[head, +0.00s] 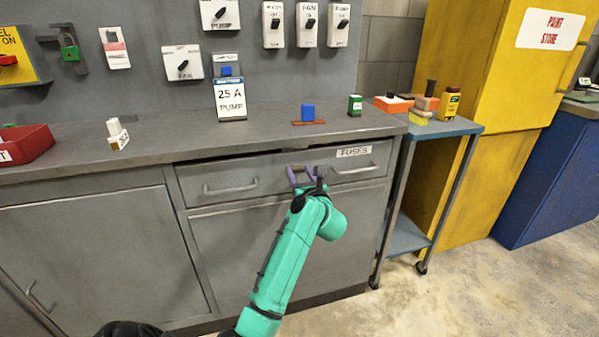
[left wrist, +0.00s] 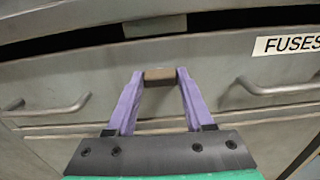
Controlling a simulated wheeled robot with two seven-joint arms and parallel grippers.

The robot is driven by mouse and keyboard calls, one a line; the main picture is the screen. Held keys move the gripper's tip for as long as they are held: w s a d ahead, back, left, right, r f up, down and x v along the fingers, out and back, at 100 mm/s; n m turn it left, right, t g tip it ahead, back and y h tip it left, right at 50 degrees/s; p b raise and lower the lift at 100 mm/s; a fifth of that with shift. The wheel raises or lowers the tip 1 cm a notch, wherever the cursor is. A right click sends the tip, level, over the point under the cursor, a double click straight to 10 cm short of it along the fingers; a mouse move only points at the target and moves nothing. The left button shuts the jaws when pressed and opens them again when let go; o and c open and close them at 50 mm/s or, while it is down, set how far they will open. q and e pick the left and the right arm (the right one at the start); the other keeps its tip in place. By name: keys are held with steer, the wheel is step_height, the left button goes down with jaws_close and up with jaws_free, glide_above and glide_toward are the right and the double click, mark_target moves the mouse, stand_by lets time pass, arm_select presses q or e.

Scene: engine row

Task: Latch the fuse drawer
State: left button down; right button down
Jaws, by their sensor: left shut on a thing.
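The fuse drawer (head: 262,176) is in the grey bench's front, with a FUSES label (head: 354,153) at its right and two bar handles. It also shows in the left wrist view (left wrist: 220,70). A dark gap runs along its top edge; I cannot tell how far it stands out. My left gripper (head: 303,168) is at the middle of the drawer front, between the handles. In the left wrist view, its purple fingers are shut on a small brown piece (left wrist: 160,74) against the front. A pale block (left wrist: 155,26) shows above it at the top edge. My right gripper is not in view.
A red bin (head: 24,145) is at the left. A wheeled cart (head: 408,235) stands right of the bench. Open floor lies in front.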

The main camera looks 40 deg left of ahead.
arm_select(q)
steer(key=m+p, duration=0.1)
steer(key=p, duration=0.2)
steer(key=m+p, duration=0.2)
steer(key=p, duration=0.1)
steer(key=shift+d+r+m, duration=0.1)
steer(key=shift+r+m, duration=0.2)
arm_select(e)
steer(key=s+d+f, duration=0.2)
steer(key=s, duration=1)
arm_select(q)
steer(key=m+p, duration=0.4)
steer(key=p, duration=0.1)
steer(key=m+p, duration=0.4)
steer(key=shift+w+d+f+p, duration=0.1)
steer(key=shift+w+f+p, duration=0.05)
steer(key=shift+p, duration=0.25)
steer(key=m+p, duration=0.2)
steer(key=m, duration=0.1)
steer(key=shift+f, duration=0.15)
steer(key=shift+f+m+p, duration=0.2)
steer(key=shift+m+p, duration=0.7)
steer(key=shift+m, duration=0.7)
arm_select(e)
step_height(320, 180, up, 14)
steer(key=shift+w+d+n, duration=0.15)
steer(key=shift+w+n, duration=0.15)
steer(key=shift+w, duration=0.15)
